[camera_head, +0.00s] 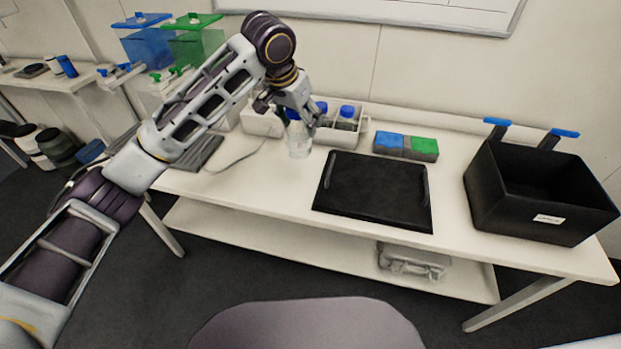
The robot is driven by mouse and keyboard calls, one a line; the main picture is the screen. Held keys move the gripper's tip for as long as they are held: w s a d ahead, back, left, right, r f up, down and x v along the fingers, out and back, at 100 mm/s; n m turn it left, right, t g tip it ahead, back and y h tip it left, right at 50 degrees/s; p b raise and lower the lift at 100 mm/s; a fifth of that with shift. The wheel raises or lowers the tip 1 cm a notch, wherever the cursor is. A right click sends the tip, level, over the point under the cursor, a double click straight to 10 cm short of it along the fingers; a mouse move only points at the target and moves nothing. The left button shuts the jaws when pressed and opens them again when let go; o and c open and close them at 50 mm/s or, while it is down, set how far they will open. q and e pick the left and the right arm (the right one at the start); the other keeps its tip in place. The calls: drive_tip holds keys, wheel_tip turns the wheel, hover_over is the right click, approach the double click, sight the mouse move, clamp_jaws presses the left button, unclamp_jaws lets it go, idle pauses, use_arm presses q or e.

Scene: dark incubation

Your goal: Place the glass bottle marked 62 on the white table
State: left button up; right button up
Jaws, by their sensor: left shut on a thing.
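A clear glass bottle (299,141) with a blue cap is in my left gripper (294,113), over the white table (265,184) in front of a white rack. The gripper is shut on its cap end from above. The bottle is upright; I cannot tell whether its base touches the table. Its marking is too small to read. The white rack (343,137) behind holds other blue-capped bottles (346,113). My right gripper is not in view.
A black tray (372,192) lies mid-table. Blue and green boxes (405,145) sit behind it. A black bin (538,192) with blue-topped handles stands at the right. A dark flat device (196,152) and a cable lie left. Bare table lies between bottle and front edge.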

use_arm(q)
drive_tip(key=s+d+f+m+g+h, duration=0.1)
drive_tip(key=s+d+f+m, duration=0.3)
drive_tip(key=f, duration=0.5)
drive_tip(key=s+m+g, duration=0.1)
drive_tip(key=s+m, duration=0.1)
drive_tip(key=shift+s+f+m+h, duration=0.15)
drive_tip(key=shift+s+m+h, duration=0.15)
drive_tip(key=shift+s+m, duration=0.1)
drive_tip(key=shift+d+m, duration=0.1)
drive_tip(key=shift+m, duration=0.2)
